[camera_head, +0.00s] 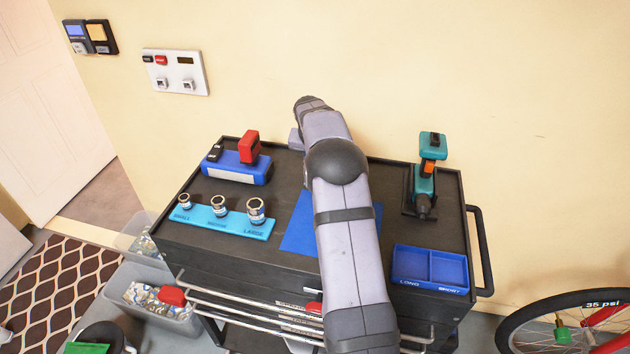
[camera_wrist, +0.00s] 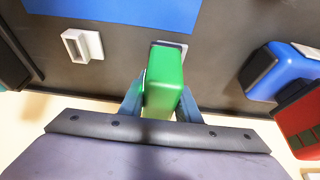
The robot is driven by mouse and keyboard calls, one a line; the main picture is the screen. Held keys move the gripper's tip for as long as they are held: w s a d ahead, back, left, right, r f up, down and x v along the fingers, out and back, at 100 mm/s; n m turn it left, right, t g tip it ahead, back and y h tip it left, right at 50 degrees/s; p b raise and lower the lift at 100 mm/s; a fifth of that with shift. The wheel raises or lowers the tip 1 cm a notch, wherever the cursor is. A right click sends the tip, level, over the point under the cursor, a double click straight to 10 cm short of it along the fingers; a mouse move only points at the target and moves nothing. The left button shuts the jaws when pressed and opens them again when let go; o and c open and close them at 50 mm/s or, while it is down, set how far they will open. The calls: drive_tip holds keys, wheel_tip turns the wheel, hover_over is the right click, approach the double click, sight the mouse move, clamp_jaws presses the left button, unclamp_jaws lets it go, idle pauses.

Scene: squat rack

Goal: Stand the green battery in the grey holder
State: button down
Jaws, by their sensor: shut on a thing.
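The green battery (camera_wrist: 163,85) is between the two blue fingers of my gripper (camera_wrist: 161,100) in the wrist view. The gripper is shut on it, and its dark end points away from the wrist. A light grey rim (camera_wrist: 184,48) shows right behind that dark end; whether the battery is inside it or only over it, I cannot tell. Another light grey holder (camera_wrist: 82,46) with an empty rectangular opening stands to the left. In the head view, a grey block (camera_head: 295,139) shows just left of my arm, which hides the gripper and battery.
A blue charger (camera_head: 236,168) with a red battery (camera_head: 249,147) stands left on the black cart top (camera_head: 350,157). A socket rail (camera_head: 222,218), a blue mat (camera_head: 298,238), a teal drill (camera_head: 425,180) and a blue two-part tray (camera_head: 430,270) are also there. The wall is close behind.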

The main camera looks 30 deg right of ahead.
drive_tip(key=shift+f, duration=0.25)
drive_tip(key=c, duration=1.3)
unclamp_jaws()
drive_tip(key=shift+o, duration=0.2)
drive_tip(key=shift+f, duration=0.15)
drive_tip(key=shift+r+p, duration=3.45)
drive_tip(key=shift+r, duration=1.15)
